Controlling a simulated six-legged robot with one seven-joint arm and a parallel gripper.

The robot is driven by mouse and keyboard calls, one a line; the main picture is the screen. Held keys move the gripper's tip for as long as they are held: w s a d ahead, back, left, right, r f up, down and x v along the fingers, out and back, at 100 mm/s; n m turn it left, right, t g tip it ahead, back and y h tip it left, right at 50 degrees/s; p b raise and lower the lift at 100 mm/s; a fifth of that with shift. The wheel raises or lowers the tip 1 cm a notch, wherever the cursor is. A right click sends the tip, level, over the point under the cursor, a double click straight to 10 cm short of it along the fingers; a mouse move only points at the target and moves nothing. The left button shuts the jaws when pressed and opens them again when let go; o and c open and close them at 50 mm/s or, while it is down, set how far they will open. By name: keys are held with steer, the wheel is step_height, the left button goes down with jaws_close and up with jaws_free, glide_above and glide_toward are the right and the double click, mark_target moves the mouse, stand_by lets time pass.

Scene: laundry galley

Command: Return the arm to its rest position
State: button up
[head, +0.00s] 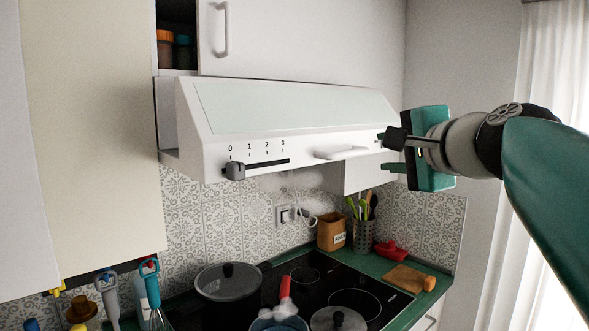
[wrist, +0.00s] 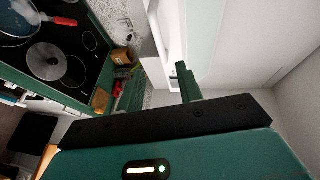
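My arm comes in from the right in the head view, raised, with its green forearm at the picture's right edge. My gripper (head: 385,153) points left, in front of the right end of the white range hood (head: 300,110) in the picture. Its two green fingers are apart with nothing between them. The wrist view shows green fingers beyond the dark gripper edge, with no object held. I cannot tell the exact gap between the fingers and the hood. The hood's dark slider knob (head: 235,171) stands at the left end of its scale, by the 0.
Below is a black hob (head: 330,280) with a lidded pot (head: 228,283), a red-handled pan (head: 280,322) and faint steam. A utensil holder (head: 363,236) and a wooden box (head: 331,232) stand behind. Tall cabinets are left; a pale curtain (head: 540,90) hangs right.

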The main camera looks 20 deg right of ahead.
steer(key=s+a+f+n+g+y, duration=0.1)
steer(key=a+f+n+g, duration=0.2)
steer(key=f, duration=0.4)
steer(key=s+a+f+n+g, duration=0.1)
steer(key=a+f+n, duration=0.2)
steer(key=a+f, duration=0.4)
steer(key=s+a+f+n+g+y, duration=0.1)
steer(key=a+f+n+g, duration=0.2)
steer(key=f, duration=0.5)
steer(key=s+a+f+n+g+h, duration=0.1)
steer(key=s+f+n, duration=0.3)
steer(key=f, duration=0.4)
steer(key=s+a+f+n+g, duration=0.2)
steer(key=s+f+n, duration=0.2)
steer(key=f, duration=0.4)
steer(key=shift+s+a+h, duration=0.4)
steer(key=shift+s, duration=0.1)
steer(key=shift+r, duration=0.1)
